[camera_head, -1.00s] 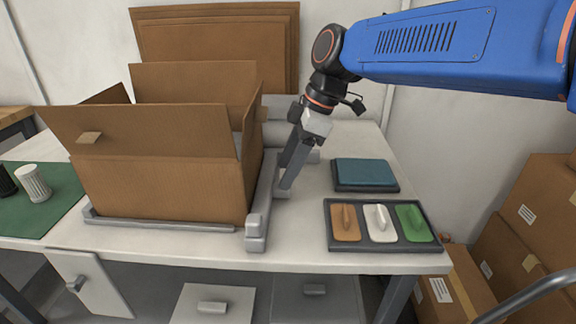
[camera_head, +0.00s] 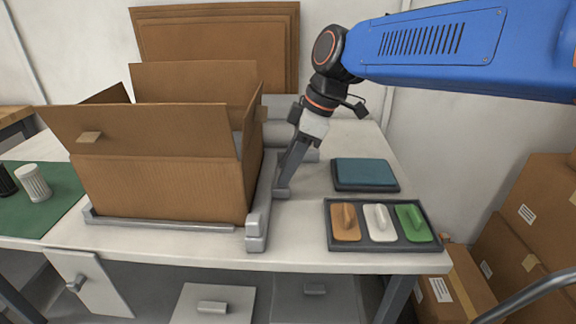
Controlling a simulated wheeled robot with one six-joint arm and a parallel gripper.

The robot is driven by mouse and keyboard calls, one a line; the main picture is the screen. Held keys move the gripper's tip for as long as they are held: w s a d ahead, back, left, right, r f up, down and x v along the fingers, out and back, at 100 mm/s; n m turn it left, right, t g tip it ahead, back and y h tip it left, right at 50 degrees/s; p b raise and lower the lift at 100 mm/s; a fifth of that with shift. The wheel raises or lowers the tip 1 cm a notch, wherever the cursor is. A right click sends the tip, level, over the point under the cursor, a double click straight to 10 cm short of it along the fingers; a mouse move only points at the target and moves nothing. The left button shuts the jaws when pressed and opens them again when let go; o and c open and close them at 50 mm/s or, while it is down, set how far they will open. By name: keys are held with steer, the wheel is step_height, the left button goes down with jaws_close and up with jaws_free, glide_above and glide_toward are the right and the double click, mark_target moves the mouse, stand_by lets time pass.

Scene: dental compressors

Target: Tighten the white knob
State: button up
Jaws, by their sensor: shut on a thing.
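My gripper (camera_head: 284,188) points down at the right side of the grey frame (camera_head: 257,222) around the cardboard box. Its dark fingers are shut on a small light part of that frame, mostly hidden by the fingers. I cannot make out whether this part is a white knob. A white ribbed, knob-like piece (camera_head: 33,183) stands on the green mat (camera_head: 55,195) at the far left, well away from my gripper.
The open cardboard box (camera_head: 160,185) stands close left of my gripper with its flaps up. To the right are a teal pad (camera_head: 365,173) and a dark tray (camera_head: 385,246) with orange, white and green handled pieces. A dark ribbed piece (camera_head: 6,182) is at the left edge.

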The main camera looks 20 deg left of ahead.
steer(key=o, duration=1)
steer(key=shift+o, duration=0.2)
steer(key=v, duration=1.7)
steer(key=shift+r, duration=0.2)
